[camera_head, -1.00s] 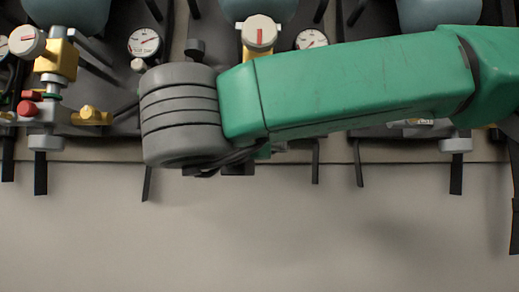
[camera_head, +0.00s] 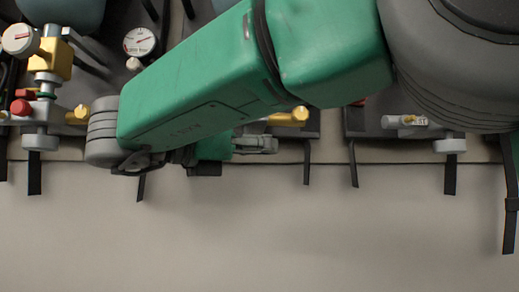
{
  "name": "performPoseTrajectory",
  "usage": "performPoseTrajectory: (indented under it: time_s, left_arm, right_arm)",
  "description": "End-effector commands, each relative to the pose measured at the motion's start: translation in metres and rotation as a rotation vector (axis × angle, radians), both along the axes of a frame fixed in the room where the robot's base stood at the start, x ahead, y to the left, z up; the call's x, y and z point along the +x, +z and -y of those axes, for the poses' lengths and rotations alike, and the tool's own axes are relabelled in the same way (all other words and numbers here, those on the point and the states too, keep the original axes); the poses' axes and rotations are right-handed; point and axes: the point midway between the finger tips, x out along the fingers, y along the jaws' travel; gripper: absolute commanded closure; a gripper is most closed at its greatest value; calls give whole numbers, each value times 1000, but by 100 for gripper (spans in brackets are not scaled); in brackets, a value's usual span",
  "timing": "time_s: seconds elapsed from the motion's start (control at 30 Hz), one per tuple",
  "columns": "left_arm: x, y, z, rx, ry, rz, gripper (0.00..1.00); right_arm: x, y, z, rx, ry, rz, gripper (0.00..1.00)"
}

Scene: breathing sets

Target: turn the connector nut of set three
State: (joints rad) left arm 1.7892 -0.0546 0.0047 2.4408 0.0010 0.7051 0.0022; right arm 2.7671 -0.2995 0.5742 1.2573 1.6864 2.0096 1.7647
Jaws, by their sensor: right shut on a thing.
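My right arm comes in from the right and crosses the middle breathing set. Its wrist folds back so that my right gripper (camera_head: 258,145) points right, low on the middle set. The gripper's grey fingers are shut at the place of that set's connector nut. The nut itself is hidden by the fingers and the arm. Matching grey nuts show on the left set (camera_head: 40,141) and the right set (camera_head: 449,146). No label shows which set is number three. My left gripper is not in view.
Another brass fitting (camera_head: 290,117) sits just above my gripper. Black straps hang over the table edge. The pale surface (camera_head: 260,235) below is clear.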

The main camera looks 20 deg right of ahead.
Motion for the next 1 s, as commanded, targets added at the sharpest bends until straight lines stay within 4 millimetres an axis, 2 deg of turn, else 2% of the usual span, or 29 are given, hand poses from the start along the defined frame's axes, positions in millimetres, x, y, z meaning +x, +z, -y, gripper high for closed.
performPoseTrajectory:
  time_s: [0.57,0.6,0.7,1.0]
  left_arm:
    - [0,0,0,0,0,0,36]
    - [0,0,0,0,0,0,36]
    - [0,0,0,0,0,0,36]
    - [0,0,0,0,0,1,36]
  right_arm:
    - [-1,-2,-1,0,-31,-6,100]
    - [-1,-2,-1,0,-31,-6,73]
    - [-1,-2,-1,0,-31,-5,43]
    - [0,-1,1,2,-30,-4,43]
